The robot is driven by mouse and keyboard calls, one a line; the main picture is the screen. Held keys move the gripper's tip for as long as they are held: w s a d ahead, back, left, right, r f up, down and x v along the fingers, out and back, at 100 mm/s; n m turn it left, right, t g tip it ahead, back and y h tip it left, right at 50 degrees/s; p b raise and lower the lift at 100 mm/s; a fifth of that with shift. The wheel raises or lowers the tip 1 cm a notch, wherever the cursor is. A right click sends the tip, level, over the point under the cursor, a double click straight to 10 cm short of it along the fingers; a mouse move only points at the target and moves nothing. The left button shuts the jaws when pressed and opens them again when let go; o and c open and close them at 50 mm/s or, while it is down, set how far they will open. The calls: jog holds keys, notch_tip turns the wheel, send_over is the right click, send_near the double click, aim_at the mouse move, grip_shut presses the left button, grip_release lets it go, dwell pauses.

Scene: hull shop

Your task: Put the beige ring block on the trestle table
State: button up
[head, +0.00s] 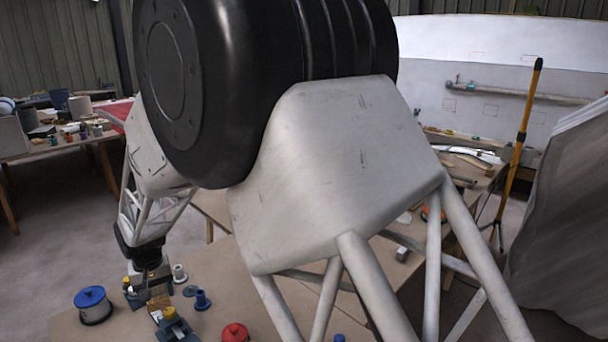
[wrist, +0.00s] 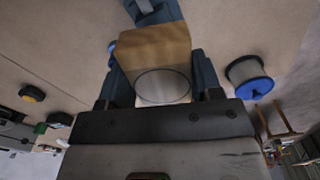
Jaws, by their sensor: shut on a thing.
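My gripper (head: 150,288) is low at the left of the head view, over a brown work surface (head: 85,328). In the wrist view its two blue-grey fingers (wrist: 160,85) are shut on the beige ring block (wrist: 155,48), one on each side. The block has a tan face and a round pale ring mark on the near side. In the head view the beige block (head: 158,303) shows only partly below the fingers. I cannot tell whether it touches the surface. A wooden-legged table (head: 62,150) stands at the back left; I cannot tell which surface is the trestle table.
A blue-lidded pot (head: 93,306), a blue-grey fixture (head: 176,327), a blue spool (head: 202,300) and a red-topped pot (head: 235,333) stand near my gripper. The back left table is crowded. My arm hides the middle. A yellow pole (head: 525,105) stands at right.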

jog(key=w+d+m, duration=0.2)
jog(key=w+d, duration=0.3)
jog(key=d, duration=0.4)
jog(key=w+d+m, duration=0.3)
jog(key=w+d, duration=0.2)
jog(key=d, duration=0.5)
jog(key=w+d+m, duration=0.2)
jog(key=w+d, duration=0.4)
jog(key=d, duration=0.3)
jog(key=w+d+m, duration=0.3)
jog(key=d+m, duration=0.5)
jog(key=d, duration=2.3)
jog(key=f, duration=0.9)
jog(key=shift+s+d+f, duration=0.15)
jog(key=shift+s+f, duration=0.1)
jog(key=shift+f, duration=0.15)
jog(key=shift+w, duration=0.15)
jog(key=w, duration=0.5)
jog(key=w+f, duration=0.1)
jog(key=w, duration=0.9)
jog(key=shift+w+d+f, duration=0.25)
jog(key=shift+w+d, duration=0.1)
jog(key=shift+d, duration=0.05)
